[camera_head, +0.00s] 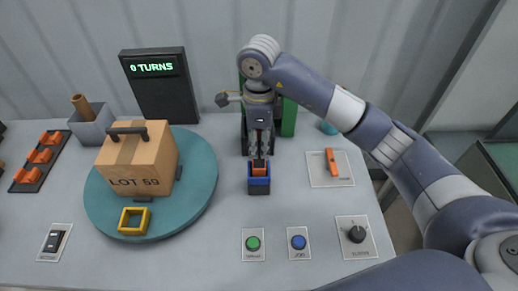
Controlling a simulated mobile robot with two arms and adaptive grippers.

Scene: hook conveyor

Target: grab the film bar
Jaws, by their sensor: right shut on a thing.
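My right gripper (259,156) comes down from above, its fingers pointing at the front of the table. It is shut on the orange top of a small blue and dark block (259,186), which I take to be the film bar. The fingers hide part of the orange piece. I cannot tell whether the block rests on the table. My left gripper is not in view.
A dark display (160,88) reads 0 TURNS. A green post (289,118) stands behind my wrist. Buttons and a knob (356,234) lie along the front.

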